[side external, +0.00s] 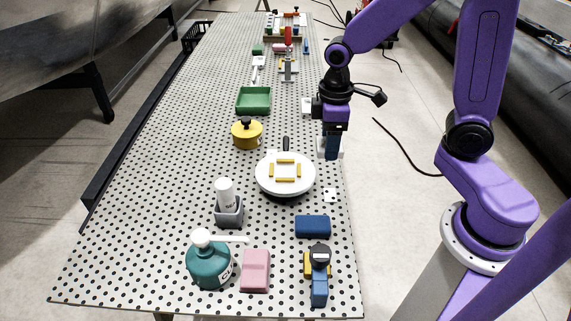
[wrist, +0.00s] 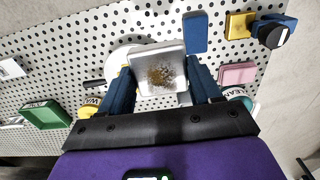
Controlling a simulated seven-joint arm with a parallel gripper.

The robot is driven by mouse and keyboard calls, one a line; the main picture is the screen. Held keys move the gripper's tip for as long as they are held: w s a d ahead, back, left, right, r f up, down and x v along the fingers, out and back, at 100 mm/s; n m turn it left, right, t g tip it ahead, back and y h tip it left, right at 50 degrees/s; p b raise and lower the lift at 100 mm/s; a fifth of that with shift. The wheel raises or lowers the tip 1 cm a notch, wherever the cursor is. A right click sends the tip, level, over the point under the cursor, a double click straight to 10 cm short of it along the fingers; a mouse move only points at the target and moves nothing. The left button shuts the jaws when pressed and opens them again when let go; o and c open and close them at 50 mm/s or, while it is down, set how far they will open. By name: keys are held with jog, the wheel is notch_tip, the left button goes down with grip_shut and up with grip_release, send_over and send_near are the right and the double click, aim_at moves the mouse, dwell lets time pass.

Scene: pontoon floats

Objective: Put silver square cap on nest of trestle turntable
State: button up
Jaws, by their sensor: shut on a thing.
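The silver square cap (wrist: 160,66) is between the blue fingers of my gripper (wrist: 160,85) in the wrist view, with brown specks on its face. In the side view my gripper (side external: 331,153) is beyond and to the right of the turntable, shut on the cap, whose pale edge (side external: 340,154) shows beside the fingers. The trestle turntable (side external: 263,181) is a white round disc with a dark handle at its far side. Its nest (side external: 285,179) is a square outlined by yellow strips and looks empty. In the wrist view the cap partly hides the white disc (wrist: 120,57).
A yellow pot (side external: 246,135) and green tray (side external: 253,101) stand beyond the turntable. A grey holder with a white bottle (side external: 226,192), blue block (side external: 312,226), teal pot (side external: 208,264), pink block (side external: 255,270) and blue-yellow tool (side external: 319,285) stand nearer. A small white piece (side external: 329,195) lies right.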

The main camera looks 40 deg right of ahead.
jog(key=w+f, duration=0.3)
jog(key=w, duration=0.4)
send_over(285, 171)
jog(key=f, duration=0.6)
jog(key=shift+s, duration=0.2)
jog(key=shift+w+f, duration=0.2)
jog(key=shift+f, duration=1.55)
jog(key=shift+f, duration=0.6)
jog(key=o, duration=1.3)
notch_tip(285, 171, up, 13)
jog(key=shift+r, duration=0.15)
